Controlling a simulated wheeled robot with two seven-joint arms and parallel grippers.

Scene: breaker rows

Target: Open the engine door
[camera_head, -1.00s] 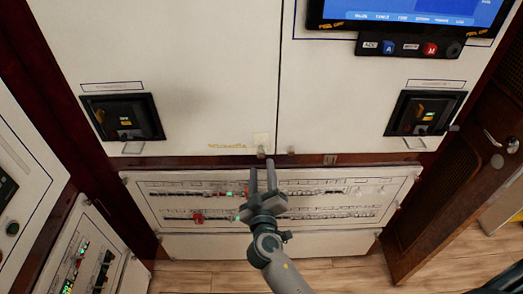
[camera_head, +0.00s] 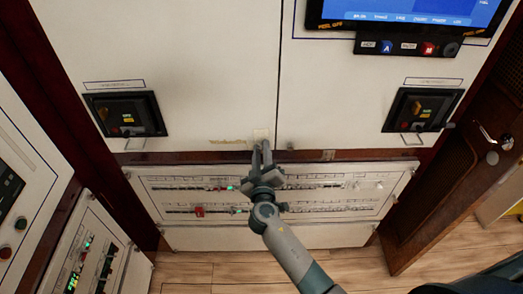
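Two large white cabinet doors stand side by side, the left door (camera_head: 190,60) and the right door (camera_head: 340,100), with a dark vertical seam between them. No readable label tells me which one is the engine door. The left door has a small pale plate (camera_head: 260,134) at its lower right corner, with a small latch-like piece below it, now mostly hidden by my fingers. My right gripper (camera_head: 262,154) points up at this corner, its two fingers slightly apart with a narrow gap. I cannot tell whether they touch the latch. Both doors look shut. My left gripper is not in view.
A breaker panel (camera_head: 330,205) with rows of switches lies below the doors, behind my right arm. Black switch boxes sit on the left door (camera_head: 126,114) and right door (camera_head: 422,111). A screen (camera_head: 410,12) hangs upper right. A wooden door (camera_head: 445,190) stands at the right.

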